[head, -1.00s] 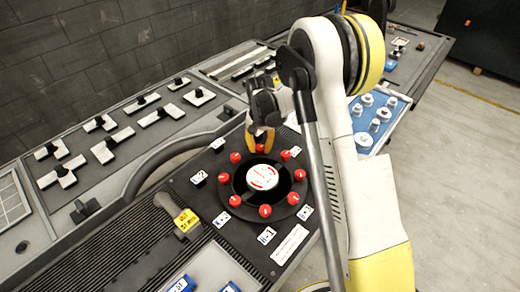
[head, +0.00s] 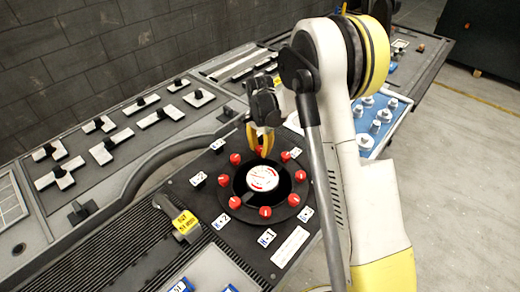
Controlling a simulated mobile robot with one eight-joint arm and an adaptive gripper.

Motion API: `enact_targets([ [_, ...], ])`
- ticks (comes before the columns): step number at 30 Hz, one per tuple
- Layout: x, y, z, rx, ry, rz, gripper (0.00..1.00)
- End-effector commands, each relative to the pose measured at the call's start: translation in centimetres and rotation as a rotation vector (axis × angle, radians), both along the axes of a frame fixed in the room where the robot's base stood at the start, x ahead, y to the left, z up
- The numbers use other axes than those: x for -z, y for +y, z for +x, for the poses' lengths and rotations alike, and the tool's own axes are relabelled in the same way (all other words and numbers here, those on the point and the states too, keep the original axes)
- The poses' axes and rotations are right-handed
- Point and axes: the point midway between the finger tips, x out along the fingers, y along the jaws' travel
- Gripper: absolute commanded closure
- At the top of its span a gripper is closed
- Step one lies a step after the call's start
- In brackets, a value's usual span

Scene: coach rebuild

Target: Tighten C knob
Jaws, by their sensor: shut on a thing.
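A round black dial plate (head: 238,190) with a white and red centre disc (head: 263,178) sits on the dark panel. Several red knobs ring it, such as one at the left (head: 224,180) and one at the right (head: 300,176). My gripper (head: 260,148), with yellow fingers, points down at the far side of the ring. It is shut on a red knob there, which the fingers mostly hide. Small white labels stand around the ring; I cannot tell from them which knob is C.
A yellow-labelled tool (head: 186,224) lies left of the dial. A blue tray (head: 362,146) with several grey-white parts stands to the right, partly behind my arm. White plates with black handles (head: 158,116) cover the back panel.

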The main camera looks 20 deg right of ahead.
Motion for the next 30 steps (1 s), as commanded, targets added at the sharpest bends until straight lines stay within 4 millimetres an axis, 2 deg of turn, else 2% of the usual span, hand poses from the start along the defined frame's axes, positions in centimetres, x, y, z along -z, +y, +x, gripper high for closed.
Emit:
enact_targets([
  [14,0.0,0.0,0.0,0.012,0.0,0.0,1.0],
  [15,0.0,0.0,0.0,0.012,0.0,0.0,0.61],
  [16,0.0,0.0,0.0,0.012,0.0,0.0,0.52],
  [17,0.0,0.0,0.0,0.012,0.0,0.0,0.48],
  [26,-0.1,0.0,0.0,0.011,0.0,0.0,0.48],
  [30,-1.5,0.0,0.0,0.011,0.0,0.0,0.48],
])
